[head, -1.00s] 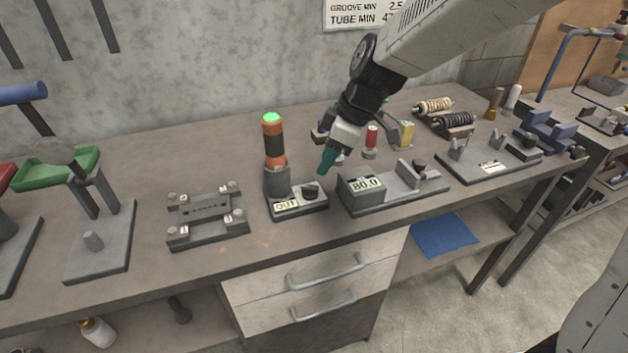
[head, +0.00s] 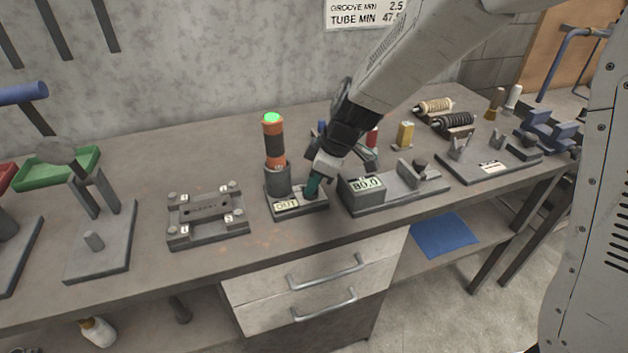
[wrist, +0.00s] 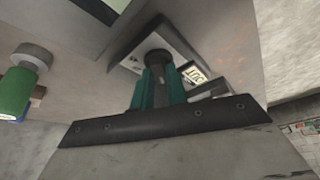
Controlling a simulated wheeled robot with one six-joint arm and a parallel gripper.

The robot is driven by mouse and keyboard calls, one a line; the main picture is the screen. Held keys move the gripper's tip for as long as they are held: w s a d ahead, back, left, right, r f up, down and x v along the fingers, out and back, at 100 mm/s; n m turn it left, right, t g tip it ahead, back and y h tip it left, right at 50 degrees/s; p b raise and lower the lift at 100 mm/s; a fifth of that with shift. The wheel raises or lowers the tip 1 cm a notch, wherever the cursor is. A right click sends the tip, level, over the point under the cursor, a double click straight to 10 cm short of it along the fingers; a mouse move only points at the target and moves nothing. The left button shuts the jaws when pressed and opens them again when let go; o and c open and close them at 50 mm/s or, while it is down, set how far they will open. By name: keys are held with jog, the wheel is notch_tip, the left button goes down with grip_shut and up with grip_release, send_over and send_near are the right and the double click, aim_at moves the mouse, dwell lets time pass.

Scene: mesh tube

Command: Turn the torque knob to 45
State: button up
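A small grey unit (head: 283,210) with an "OUT" display (head: 286,205) stands mid-bench. Its dark knob (wrist: 157,59) shows in the wrist view at the fingertips. In the head view my gripper covers the knob. My gripper (head: 312,187) points down at the right part of this unit. In the wrist view its teal fingers (wrist: 161,82) flank the dark knob with little or no gap. I cannot tell whether they press on it. The display (wrist: 196,76) appears upside down in the wrist view.
An orange and black tool (head: 274,145) with a green lit top stands in a holder close left of my gripper. A device reading 80.0 (head: 366,184) is close right. A grey fixture (head: 207,214) stands further left. The bench front is clear.

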grip_shut()
jog(key=m+t, duration=0.1)
jog(key=m, duration=0.3)
jog(key=shift+s+a+t+h, duration=0.1)
jog(key=shift+s+t+h, duration=0.05)
jog(key=shift+t+h, duration=0.2)
jog(key=m+t+h, duration=0.1)
jog(key=m, duration=0.3)
jog(key=shift+s+a, duration=0.1)
jog(key=m+h, duration=0.1)
jog(key=m, duration=0.3)
jog(key=shift+a+t, duration=0.1)
jog(key=shift+t, duration=0.25)
jog(key=m+h, duration=0.2)
jog(key=m, duration=0.2)
jog(key=shift+a, duration=0.15)
jog(key=shift+m, duration=0.3)
